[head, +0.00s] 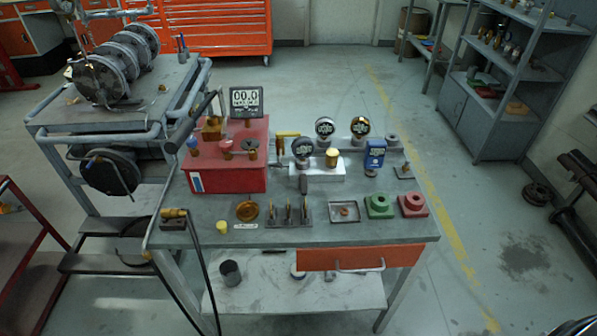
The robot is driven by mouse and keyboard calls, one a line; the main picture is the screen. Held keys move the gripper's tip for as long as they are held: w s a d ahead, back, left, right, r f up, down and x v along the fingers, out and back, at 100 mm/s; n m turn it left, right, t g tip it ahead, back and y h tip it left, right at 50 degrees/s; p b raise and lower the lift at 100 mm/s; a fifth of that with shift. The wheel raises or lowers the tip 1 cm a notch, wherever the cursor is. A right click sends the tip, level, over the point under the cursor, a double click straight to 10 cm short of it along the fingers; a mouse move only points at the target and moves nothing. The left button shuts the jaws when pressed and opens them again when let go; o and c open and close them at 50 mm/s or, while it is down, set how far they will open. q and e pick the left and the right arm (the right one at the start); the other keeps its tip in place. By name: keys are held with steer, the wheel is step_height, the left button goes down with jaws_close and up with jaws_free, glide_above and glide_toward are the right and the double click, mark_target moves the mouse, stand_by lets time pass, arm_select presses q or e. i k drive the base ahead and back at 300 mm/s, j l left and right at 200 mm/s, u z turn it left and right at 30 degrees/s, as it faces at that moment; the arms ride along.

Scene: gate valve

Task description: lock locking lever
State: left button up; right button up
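A workbench (330,236) stands in the middle of the head view. A dark slanted bar (204,106) rises at the box's back left. Neither of my grippers is in view.
A black hose (200,265) hangs at the front left. A cart (130,90) stands left, shelves (500,85) right. The floor right of the bench is mostly clear.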

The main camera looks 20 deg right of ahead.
mark_target(303, 177)
steer(key=i+l, duration=0.1)
steer(key=l, duration=0.3)
steer(key=i+l, duration=0.15)
steer(key=l, duration=0.3)
steer(key=i+l, duration=0.1)
steer(key=l, duration=0.3)
